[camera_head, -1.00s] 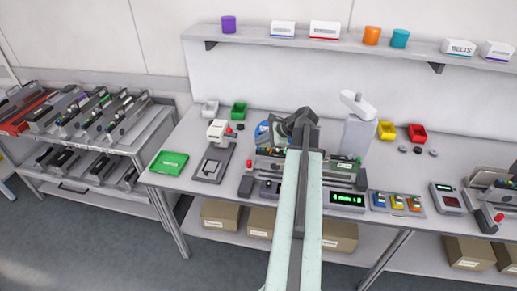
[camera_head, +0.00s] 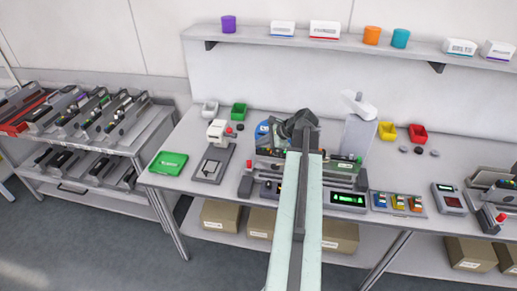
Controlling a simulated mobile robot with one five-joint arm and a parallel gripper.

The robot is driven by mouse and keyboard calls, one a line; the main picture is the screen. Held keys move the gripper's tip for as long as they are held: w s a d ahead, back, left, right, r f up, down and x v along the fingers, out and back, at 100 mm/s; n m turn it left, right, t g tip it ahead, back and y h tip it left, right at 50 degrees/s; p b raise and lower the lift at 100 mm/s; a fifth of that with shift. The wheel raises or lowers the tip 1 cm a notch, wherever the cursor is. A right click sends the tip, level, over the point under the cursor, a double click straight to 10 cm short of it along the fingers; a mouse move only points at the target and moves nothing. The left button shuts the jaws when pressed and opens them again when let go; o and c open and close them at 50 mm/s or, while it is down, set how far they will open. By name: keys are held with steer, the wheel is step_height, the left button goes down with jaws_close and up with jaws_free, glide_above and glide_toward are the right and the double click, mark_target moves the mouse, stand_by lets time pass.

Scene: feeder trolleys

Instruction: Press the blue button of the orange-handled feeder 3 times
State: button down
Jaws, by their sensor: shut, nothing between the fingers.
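A feeder unit (camera_head: 338,172) with small coloured parts along it lies on the bench behind a grey bar with a lit green display (camera_head: 348,199). My arm reaches over its middle and covers part of it. My gripper (camera_head: 279,131) is at the far end of the arm, above the back of the feeder unit, beside a round blue part (camera_head: 262,131). Its fingers are small and dark and their contact with anything cannot be told. Neither the orange handle nor the blue button can be made out clearly; the arm may hide them.
A green box (camera_head: 169,163) and a grey press-like device (camera_head: 214,155) stand to the left. A tray of coloured parts (camera_head: 398,204) lies right of the display. Yellow (camera_head: 387,131) and red (camera_head: 417,133) bins stand at the back right. A trolley (camera_head: 80,140) holds several feeders.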

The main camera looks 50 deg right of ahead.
mark_target(261, 149)
steer(key=shift+r+p, duration=0.75)
steer(key=shift+r, duration=0.1)
step_height(261, 149, up, 5)
steer(key=p, duration=0.5)
stand_by(0.5)
